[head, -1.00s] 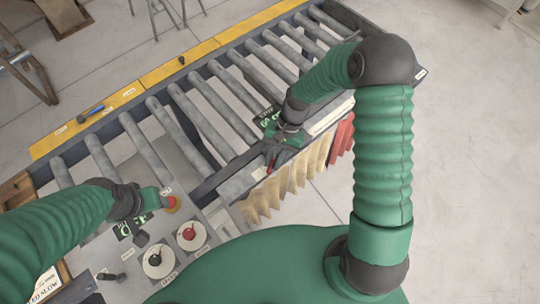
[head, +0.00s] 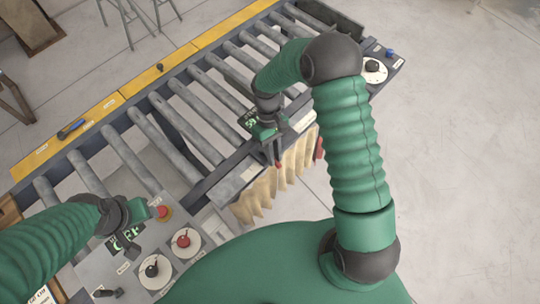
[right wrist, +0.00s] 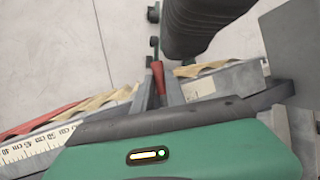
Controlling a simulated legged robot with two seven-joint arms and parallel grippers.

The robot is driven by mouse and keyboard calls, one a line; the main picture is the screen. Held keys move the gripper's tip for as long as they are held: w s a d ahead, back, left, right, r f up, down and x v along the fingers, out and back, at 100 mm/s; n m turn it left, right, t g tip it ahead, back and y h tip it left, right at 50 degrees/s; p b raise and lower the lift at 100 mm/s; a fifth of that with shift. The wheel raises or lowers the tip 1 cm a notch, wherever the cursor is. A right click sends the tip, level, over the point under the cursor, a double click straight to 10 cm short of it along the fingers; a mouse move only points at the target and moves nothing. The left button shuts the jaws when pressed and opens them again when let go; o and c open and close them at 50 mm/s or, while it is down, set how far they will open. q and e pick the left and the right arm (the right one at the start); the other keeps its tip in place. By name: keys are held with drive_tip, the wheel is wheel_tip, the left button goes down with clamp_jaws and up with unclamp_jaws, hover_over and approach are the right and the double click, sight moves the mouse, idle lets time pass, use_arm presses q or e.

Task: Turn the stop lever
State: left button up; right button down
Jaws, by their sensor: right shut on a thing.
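The stop lever appears to be the red-ended handle (right wrist: 158,78) in the right wrist view. It sits between the fingers of my right gripper (right wrist: 161,92), which is shut on it. In the head view the right gripper (head: 275,154) points down at the near side of the roller conveyor, and a small red tip (head: 278,165) shows at its fingers. The rest of the lever is hidden. My left gripper (head: 136,250) hangs over the control panel at the lower left; its fingers are too small to read.
The control panel (head: 205,222) carries a red knob (head: 183,240), a black knob (head: 152,270) and a red button (head: 164,212). Grey rollers (head: 160,135) run behind the right gripper. Tan bellows (head: 265,195) hang beside it. A white dial (head: 374,70) stands at the far right end.

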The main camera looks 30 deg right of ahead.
drive_tip(key=shift+d+n+h, duration=0.3)
drive_tip(key=shift+n, duration=0.3)
